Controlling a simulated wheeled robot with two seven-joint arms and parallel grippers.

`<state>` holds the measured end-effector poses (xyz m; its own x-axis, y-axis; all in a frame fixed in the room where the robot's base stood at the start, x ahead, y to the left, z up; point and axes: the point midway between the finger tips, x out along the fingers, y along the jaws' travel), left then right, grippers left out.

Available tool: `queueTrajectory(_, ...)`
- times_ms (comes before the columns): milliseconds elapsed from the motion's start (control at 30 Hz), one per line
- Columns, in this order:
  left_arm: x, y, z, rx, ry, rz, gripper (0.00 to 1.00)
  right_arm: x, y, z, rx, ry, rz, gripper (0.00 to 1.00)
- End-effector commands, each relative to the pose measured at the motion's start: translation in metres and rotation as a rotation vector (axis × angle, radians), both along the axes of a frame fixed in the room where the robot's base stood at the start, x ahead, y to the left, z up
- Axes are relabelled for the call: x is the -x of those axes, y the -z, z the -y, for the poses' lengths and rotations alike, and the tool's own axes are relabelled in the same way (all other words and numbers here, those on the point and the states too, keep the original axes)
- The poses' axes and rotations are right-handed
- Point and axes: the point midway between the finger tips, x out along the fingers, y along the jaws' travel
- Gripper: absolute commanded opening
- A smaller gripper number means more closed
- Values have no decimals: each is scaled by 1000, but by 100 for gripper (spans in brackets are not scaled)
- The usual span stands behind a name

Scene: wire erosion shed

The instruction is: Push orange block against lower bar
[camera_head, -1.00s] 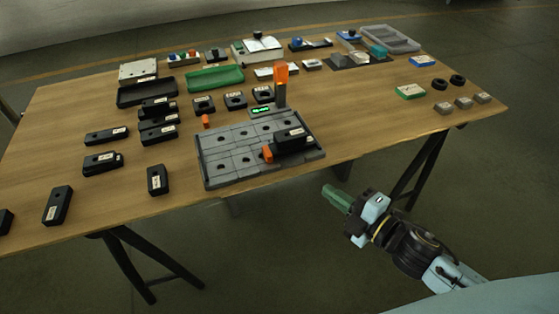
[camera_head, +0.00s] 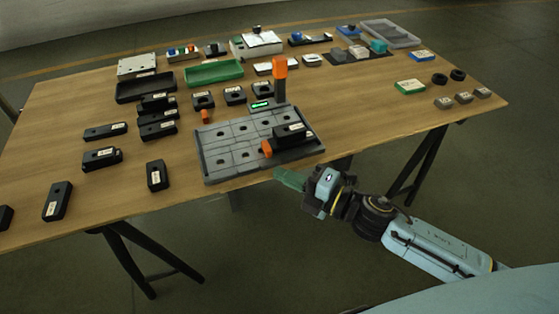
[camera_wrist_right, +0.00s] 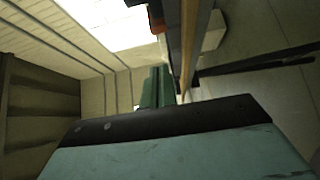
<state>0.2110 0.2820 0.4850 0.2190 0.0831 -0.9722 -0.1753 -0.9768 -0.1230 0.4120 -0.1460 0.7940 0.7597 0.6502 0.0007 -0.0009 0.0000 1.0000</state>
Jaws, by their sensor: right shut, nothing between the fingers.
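A darker raised edge runs along the plate's right and near sides; I cannot tell which part is the lower bar. My right gripper (camera_head: 284,178) has green fingers, shut and empty, just off the table's near edge, below and apart from the orange block. The fingers also show in the right wrist view (camera_wrist_right: 152,88), pointing along the table edge (camera_wrist_right: 189,45). My left gripper is not in view.
A grey post with an orange top (camera_head: 280,67) stands at the plate's far edge. Another small orange piece (camera_head: 205,117) lies left of the plate. Several black blocks and a green tray (camera_head: 214,73) fill the left and back. The table right of the plate is mostly clear.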

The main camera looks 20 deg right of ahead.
Motion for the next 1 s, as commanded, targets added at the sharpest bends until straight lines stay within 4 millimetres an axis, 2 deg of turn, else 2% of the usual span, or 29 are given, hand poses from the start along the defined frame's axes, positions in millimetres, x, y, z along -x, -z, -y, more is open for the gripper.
queueTrajectory(33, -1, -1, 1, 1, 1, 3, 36, -7, -1, -5, 1, 0, 3, 0)
queueTrajectory(100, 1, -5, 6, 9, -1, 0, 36, -18, 0, -2, 2, 1, 2, 0)
queueTrajectory(300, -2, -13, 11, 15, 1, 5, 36, -37, 0, -1, 1, 1, 1, 0)
queueTrajectory(833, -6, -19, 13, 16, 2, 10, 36, -45, 0, 0, 0, 1, -1, 0)
queueTrajectory(933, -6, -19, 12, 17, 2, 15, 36, -53, -1, 1, 0, 2, 0, 0)
queueTrajectory(1000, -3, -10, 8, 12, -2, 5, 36, -60, -2, 1, 0, 1, 0, 0)
